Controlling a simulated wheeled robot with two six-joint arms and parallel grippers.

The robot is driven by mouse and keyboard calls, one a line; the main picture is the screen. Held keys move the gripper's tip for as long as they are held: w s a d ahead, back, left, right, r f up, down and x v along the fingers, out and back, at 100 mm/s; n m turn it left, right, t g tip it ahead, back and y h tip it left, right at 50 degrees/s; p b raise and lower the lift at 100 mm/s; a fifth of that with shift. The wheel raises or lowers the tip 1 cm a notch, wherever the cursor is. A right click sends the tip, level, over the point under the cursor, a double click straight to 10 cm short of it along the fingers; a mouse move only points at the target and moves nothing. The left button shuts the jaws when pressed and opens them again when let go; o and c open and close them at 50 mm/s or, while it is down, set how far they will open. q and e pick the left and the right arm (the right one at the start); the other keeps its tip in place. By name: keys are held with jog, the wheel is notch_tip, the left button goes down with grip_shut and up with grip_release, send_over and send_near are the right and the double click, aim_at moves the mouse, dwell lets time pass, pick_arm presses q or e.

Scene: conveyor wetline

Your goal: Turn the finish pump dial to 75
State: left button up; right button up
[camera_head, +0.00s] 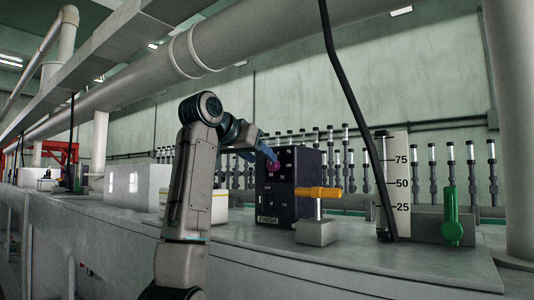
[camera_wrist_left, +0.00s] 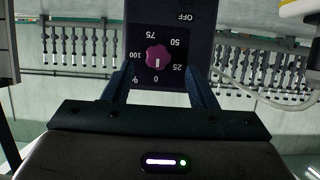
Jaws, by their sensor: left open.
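The finish pump is a dark box (camera_head: 275,205) labelled FINISH, standing on the grey counter in the head view. Its purple dial (camera_head: 273,167) is high on the front face, partly hidden by my gripper. In the left wrist view, which looks upside down, the purple dial (camera_wrist_left: 157,56) has a white mark that points at 0. Printed numbers 0, 25, 50, 75 and 100 ring it. My left gripper (camera_head: 266,153) is open in front of the dial. In the left wrist view its fingers (camera_wrist_left: 160,88) stand apart on either side, not closed on it. My right gripper is out of view.
A yellow-handled valve (camera_head: 318,193) on a grey block stands just right of the box. Further right are a gauge board (camera_head: 398,180) and a green lever (camera_head: 451,217). A black cable (camera_head: 352,105) hangs in front. White containers (camera_head: 140,188) stand left.

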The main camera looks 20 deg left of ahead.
aim_at(271, 164)
pick_arm(q)
jog(key=x, duration=0.2)
jog(key=p+x, duration=0.1)
jog(key=x, duration=0.2)
jog(key=shift+d+p, duration=0.25)
jog(key=shift+p, duration=0.05)
jog(key=shift+a, duration=0.1)
jog(key=shift+s+a+r, duration=0.1)
jog(key=shift+s+a, duration=0.05)
jog(key=shift+s, duration=0.15)
jog(key=shift+c, duration=1.1)
jog(key=c, duration=0.8)
jog(key=shift+o, duration=0.2)
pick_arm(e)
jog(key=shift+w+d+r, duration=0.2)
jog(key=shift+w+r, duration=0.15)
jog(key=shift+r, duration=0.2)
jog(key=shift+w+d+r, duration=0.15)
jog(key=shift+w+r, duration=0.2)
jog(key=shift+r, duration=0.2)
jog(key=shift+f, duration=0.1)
